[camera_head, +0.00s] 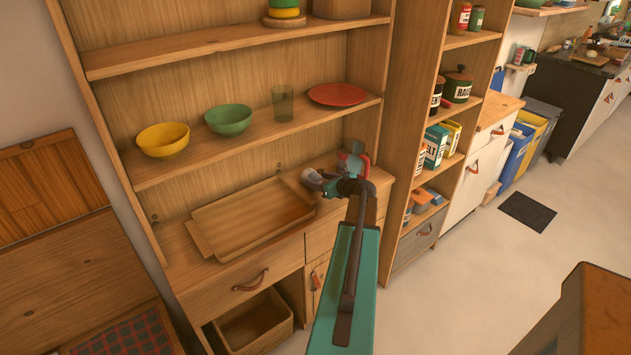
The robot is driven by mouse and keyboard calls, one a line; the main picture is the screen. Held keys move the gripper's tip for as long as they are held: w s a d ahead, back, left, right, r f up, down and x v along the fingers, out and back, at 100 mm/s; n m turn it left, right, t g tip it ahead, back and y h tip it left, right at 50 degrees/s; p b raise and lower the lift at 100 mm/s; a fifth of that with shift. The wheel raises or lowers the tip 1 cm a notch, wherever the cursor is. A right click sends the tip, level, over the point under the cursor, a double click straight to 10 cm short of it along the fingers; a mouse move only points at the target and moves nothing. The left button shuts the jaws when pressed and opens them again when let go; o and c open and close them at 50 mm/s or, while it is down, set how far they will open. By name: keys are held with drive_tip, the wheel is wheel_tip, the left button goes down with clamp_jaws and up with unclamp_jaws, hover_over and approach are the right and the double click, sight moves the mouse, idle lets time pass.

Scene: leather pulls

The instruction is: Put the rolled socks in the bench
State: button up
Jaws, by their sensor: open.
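My gripper (351,166), teal and dark with red parts, is at the end of my teal arm, over the right part of the wooden dresser's counter. It is open. A small greyish, dark-marked bundle (314,181), which looks like the rolled socks, lies just left of my gripper, close to the tray's right end. My gripper and wrist partly cover that spot, and I cannot tell whether they touch the bundle. What looks like the bench (75,262) is at the lower left, a wooden piece with a red-green plaid cushion (128,336); its inside is not visible.
An empty wooden tray (197,240) lies on the counter. The shelf above holds a yellow bowl (163,139), a green bowl (228,120), a glass (283,103) and a red plate (337,94). A tall shelf (408,95) stands right. Open floor (470,260) lies right of my arm.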

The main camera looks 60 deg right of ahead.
drive_tip(key=b+v, duration=0.1)
drive_tip(key=v, duration=0.7)
drive_tip(key=shift+s, duration=0.1)
drive_tip(key=shift+r, duration=0.1)
idle(0.5)
